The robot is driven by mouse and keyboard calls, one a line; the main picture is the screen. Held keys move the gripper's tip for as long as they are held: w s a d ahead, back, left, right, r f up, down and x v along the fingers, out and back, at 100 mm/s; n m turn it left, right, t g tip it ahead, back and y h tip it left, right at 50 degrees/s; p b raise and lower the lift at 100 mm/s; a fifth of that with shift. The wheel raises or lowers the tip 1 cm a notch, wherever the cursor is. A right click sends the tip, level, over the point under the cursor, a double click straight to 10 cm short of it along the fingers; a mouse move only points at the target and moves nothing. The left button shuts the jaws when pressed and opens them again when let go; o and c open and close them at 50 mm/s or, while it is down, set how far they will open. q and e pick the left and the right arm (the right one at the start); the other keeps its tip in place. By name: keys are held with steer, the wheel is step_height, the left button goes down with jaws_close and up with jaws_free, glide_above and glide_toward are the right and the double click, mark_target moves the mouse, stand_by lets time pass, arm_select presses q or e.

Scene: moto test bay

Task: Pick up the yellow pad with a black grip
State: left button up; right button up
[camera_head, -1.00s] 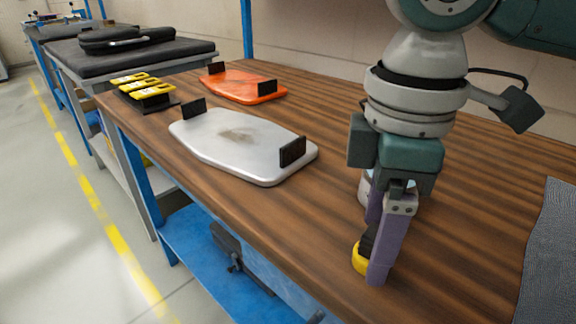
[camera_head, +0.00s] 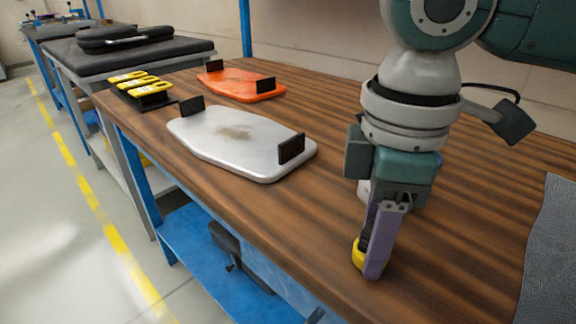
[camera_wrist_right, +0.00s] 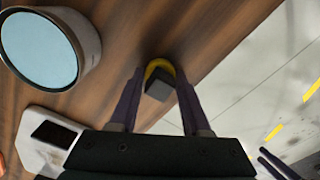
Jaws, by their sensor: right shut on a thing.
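The yellow pad (camera_head: 357,256) is near the front edge of the wooden bench, mostly hidden behind a purple finger in the head view. Its black grip (camera_wrist_right: 159,88) shows between the fingers in the right wrist view, with the yellow rim (camera_wrist_right: 157,64) curving around its far side. My right gripper (camera_head: 371,262) points down and is shut on the black grip. Whether the pad touches the bench cannot be told.
A silver plate (camera_head: 225,146) and an orange plate (camera_head: 240,86), each with black handles, lie on the bench (camera_head: 330,215). Several yellow items (camera_head: 153,88) sit on a black holder. A grey mat (camera_head: 552,255) lies right.

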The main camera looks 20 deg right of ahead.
jaws_close()
steer(key=shift+r, duration=0.1)
step_height(320, 180, up, 20)
steer(key=p, duration=0.6)
steer(key=shift+p, duration=0.35)
